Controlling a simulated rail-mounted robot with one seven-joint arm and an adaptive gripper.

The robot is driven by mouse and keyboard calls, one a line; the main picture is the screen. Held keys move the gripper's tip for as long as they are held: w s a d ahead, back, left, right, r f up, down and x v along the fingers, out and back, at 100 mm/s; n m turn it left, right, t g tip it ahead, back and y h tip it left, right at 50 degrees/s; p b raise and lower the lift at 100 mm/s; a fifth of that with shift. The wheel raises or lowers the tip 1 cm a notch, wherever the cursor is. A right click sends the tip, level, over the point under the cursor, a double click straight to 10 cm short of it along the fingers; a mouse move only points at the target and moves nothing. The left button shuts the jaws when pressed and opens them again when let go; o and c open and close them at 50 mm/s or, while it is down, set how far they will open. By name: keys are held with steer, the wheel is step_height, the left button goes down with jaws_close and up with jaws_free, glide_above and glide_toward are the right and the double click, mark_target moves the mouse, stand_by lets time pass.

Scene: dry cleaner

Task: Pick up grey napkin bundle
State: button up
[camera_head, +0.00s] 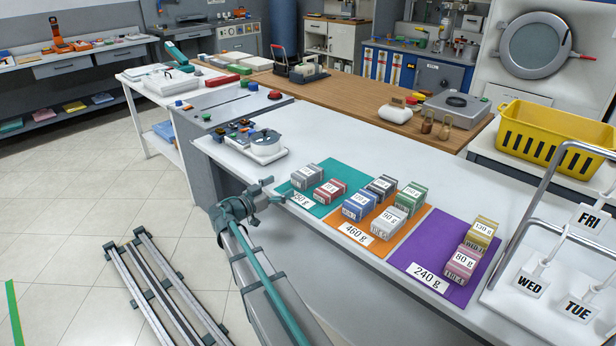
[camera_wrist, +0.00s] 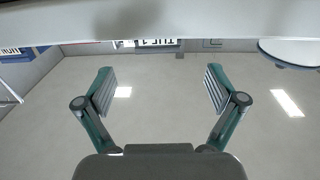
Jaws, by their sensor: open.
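A grey bundle (camera_head: 307,176) with a white label sits on the teal mat (camera_head: 349,171), at the left end of the row of mats on the white counter. A darker grey bundle (camera_head: 383,187) is at the back of the orange mat, and a pale grey-white one (camera_head: 390,222) at its front. My gripper (camera_head: 274,192) is at the counter's front edge, left of the teal mat and apart from the bundles. In the wrist view my gripper (camera_wrist: 159,82) is open, with nothing between its fingers. No bundle is recognizable in that view.
A red bundle (camera_head: 330,192) stands close beside the grey one. Blue (camera_head: 359,206) and green (camera_head: 411,198) bundles share the orange mat. The purple mat (camera_head: 425,262) carries yellow and pink bundles. A white scale (camera_head: 264,152) stands left of the teal mat; a hanger rack is at right.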

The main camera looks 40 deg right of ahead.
mark_target(296, 178)
steer(key=d+p, duration=0.1)
steer(key=d, duration=0.7)
steer(key=shift+w+p, duration=0.2)
steer(key=shift+p, duration=0.2)
steer(key=c, duration=1.3)
steer(key=shift+r, duration=0.2)
